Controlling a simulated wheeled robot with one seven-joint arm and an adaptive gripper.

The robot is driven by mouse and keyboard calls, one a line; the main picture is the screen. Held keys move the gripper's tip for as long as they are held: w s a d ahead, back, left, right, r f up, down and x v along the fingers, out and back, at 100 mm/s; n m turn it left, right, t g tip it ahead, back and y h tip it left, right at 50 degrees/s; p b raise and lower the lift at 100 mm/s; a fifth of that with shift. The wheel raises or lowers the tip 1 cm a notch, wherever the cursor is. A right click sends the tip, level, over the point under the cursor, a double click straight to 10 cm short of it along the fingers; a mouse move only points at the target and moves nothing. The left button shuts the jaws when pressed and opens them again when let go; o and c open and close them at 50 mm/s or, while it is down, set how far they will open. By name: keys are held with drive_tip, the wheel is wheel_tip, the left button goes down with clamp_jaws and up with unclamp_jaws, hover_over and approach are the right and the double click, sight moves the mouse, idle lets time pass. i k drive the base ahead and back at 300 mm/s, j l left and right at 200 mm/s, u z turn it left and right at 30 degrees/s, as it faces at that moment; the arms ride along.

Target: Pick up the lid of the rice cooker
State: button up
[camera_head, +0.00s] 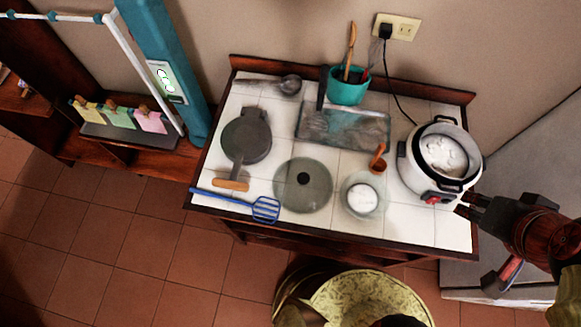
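The rice cooker (409,174) is white with a dark rim and stands at the right end of the tiled counter. Its top is uncovered and white contents show inside. A round glass lid (318,197) with a black knob lies flat on the counter, front of centre, apart from the cooker. My gripper (461,202) is at the right front of the cooker, well to the right of the lid. Its dark fingertips look apart, with nothing seen between them.
A white bowl (351,211) stands between lid and cooker. A dark pan (246,138), a blue spatula (265,208), a glass tray (345,130) and a teal utensil pot (347,90) share the counter. A yellow-patterned round seat (385,292) stands in front. A power cord runs behind the cooker.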

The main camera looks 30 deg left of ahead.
sight(300, 184)
drive_tip(key=u, duration=1.75)
drive_tip(key=k+j+z, duration=0.1)
drive_tip(key=j, duration=0.3)
drive_tip(key=k+j+z, duration=0.15)
drive_tip(key=j, duration=0.3)
drive_tip(key=k+j+z, duration=0.1)
drive_tip(key=k+j, duration=0.15)
drive_tip(key=k+j+z, duration=0.15)
drive_tip(key=j, duration=0.35)
drive_tip(key=k, duration=0.05)
